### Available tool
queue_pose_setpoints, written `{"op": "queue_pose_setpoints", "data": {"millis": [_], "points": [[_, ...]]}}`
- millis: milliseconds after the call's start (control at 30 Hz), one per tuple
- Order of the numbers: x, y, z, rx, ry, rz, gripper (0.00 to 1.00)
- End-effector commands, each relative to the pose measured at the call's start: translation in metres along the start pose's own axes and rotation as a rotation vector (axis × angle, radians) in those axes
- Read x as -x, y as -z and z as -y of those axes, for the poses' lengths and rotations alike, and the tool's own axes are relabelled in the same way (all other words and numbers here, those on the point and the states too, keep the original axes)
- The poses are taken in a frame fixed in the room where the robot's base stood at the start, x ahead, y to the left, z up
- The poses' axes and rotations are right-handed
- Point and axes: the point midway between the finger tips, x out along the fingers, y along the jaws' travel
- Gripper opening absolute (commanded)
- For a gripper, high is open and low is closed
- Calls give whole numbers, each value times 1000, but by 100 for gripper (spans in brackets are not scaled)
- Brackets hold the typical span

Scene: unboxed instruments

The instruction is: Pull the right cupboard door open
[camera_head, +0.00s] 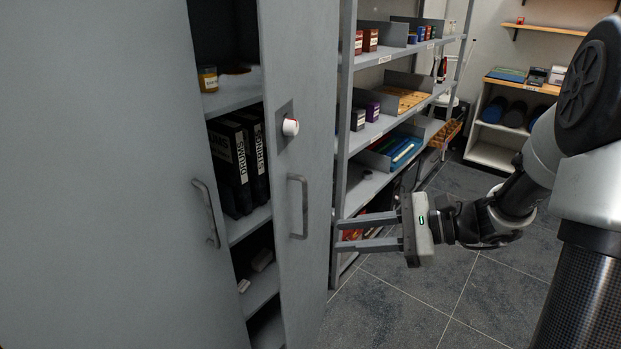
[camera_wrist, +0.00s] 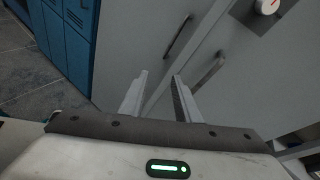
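The grey cupboard's right door (camera_head: 305,130) has an upright metal bar handle (camera_head: 298,207) and, above it, a white round knob (camera_head: 290,126). The interior shows in a gap beside this door. The left door (camera_head: 100,170) has its own bar handle (camera_head: 206,213). My gripper (camera_head: 338,235) is open and empty, to the right of the right door's handle and apart from it. In the wrist view, the fingers (camera_wrist: 158,76) point at the doors; the nearer handle (camera_wrist: 208,71), likely the right door's, lies just right of the fingertips.
Inside the cupboard are black binders (camera_head: 240,165) and a small jar (camera_head: 208,79). A grey open shelf unit (camera_head: 348,150) with boxes and trays stands close behind my gripper. Blue lockers (camera_wrist: 72,40) show in the wrist view. Tiled floor (camera_head: 410,300) at the front right is clear.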

Motion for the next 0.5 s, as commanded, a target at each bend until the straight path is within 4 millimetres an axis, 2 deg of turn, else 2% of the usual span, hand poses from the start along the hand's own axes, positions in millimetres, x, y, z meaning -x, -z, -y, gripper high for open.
{"op": "queue_pose_setpoints", "data": {"millis": [33, 200, 367, 500], "points": [[1, 20, 11, -98, 72, 67, 30], [15, 54, 45, -302, 261, 231, 30], [21, 64, 57, -361, 325, 286, 30], [9, 61, 62, -362, 326, 289, 30]]}}
